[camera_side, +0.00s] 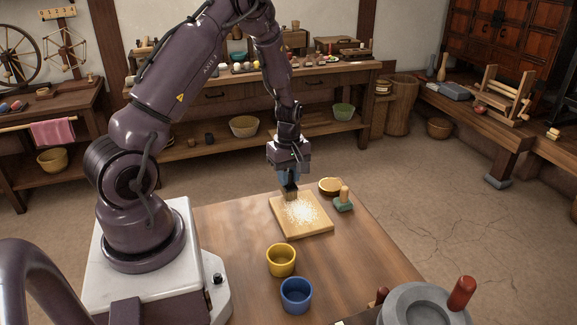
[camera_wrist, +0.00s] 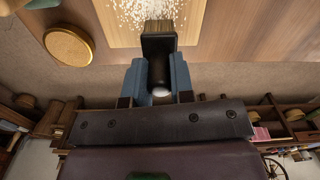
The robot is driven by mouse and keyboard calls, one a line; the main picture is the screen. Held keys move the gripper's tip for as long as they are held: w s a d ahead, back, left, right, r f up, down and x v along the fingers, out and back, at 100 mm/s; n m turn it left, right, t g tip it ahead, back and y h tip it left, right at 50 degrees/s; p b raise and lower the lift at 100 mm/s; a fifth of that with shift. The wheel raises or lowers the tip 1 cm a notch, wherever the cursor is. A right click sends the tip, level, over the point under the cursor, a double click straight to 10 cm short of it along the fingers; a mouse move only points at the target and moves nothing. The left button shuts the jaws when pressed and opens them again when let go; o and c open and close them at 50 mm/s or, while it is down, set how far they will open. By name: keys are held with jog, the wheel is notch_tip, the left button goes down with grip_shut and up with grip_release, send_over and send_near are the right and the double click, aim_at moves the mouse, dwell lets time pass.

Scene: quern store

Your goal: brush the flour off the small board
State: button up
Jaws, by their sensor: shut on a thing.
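My gripper (camera_side: 289,177) has blue fingers shut on a dark brush (camera_wrist: 158,45), handle between the fingers. The gripper also shows in the wrist view (camera_wrist: 159,82). The brush also shows in the side view (camera_side: 291,192), over the rear-left part of the small board. Its bristle end is at or just above the board; I cannot tell whether it touches. The pale square board (camera_side: 318,229) lies flat on the wooden table and also shows in the wrist view (camera_wrist: 112,28). White flour (camera_side: 302,211) is spread over the board's middle, with flour also at the top of the wrist view (camera_wrist: 145,10).
A round dish (camera_side: 330,186) and a green block with a wooden knob (camera_side: 343,203) stand right behind the board. A yellow cup (camera_side: 281,262) and a blue cup (camera_side: 296,297) stand in front. A grey quern (camera_side: 415,308) is at front right. The table's right-middle is clear.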

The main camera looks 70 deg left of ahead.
jog(key=shift+d+f, duration=0.2)
jog(key=shift+f, duration=0.25)
jog(key=shift+d+f, duration=0.15)
jog(key=shift+d, duration=1)
grip_shut()
jog(key=shift+w+d, duration=0.1)
jog(key=shift+d, duration=4.35)
jog(key=shift+w+a, duration=0.45)
jog(key=shift+a, duration=5.4)
jog(key=shift+w, duration=0.35)
jog(key=shift+w+d, duration=0.15)
jog(key=shift+d, duration=5.6)
notch_tip(320, 180, up, 8)
